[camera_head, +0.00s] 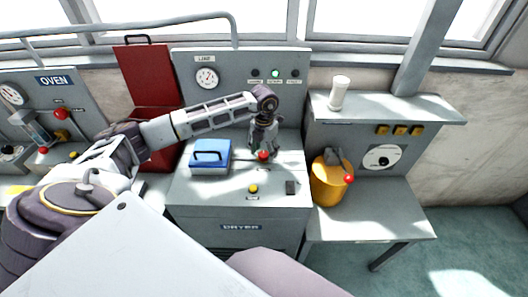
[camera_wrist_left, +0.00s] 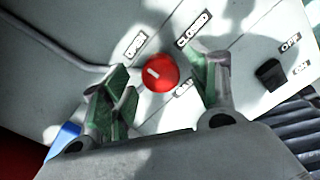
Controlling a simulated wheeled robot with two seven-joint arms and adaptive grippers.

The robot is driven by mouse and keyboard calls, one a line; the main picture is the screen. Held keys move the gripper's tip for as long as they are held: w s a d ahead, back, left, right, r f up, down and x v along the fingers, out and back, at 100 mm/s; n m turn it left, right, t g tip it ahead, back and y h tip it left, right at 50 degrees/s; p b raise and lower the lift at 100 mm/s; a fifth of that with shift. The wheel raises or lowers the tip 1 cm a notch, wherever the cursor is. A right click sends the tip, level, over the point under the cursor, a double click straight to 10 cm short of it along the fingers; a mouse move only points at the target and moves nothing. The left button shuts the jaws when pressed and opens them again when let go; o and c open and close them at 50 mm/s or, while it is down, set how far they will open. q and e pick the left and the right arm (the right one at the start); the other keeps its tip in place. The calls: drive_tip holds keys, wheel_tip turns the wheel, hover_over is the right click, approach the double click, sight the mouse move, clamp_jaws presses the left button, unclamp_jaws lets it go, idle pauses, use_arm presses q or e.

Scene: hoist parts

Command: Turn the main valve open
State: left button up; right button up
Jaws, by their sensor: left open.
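The main valve is seen as a round red knob (camera_head: 264,156) with a white mark on the middle console's top. In the left wrist view the knob (camera_wrist_left: 158,73) lies between the labels OPEN (camera_wrist_left: 136,44) and CLOSED (camera_wrist_left: 193,28). My left gripper (camera_head: 263,146) points down at the knob from above. Its green-padded fingers are open in the left wrist view, one to each side of the knob, with a gap visible around it. I cannot tell how far the fingertips reach down beside it. My right gripper is out of view.
A blue box (camera_head: 209,159) with a handle stands left of the knob. A yellow button (camera_head: 253,188) and a black switch (camera_head: 290,187) are nearer the front. A red open box (camera_head: 146,80) is at back left. A yellow canister (camera_head: 327,184) is on the right.

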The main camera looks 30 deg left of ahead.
sight(264, 154)
use_arm(q)
wheel_tip(264, 154, up, 12)
drive_tip(key=shift+f, duration=0.25)
idle(0.4)
drive_tip(key=shift+f, duration=0.1)
idle(0.5)
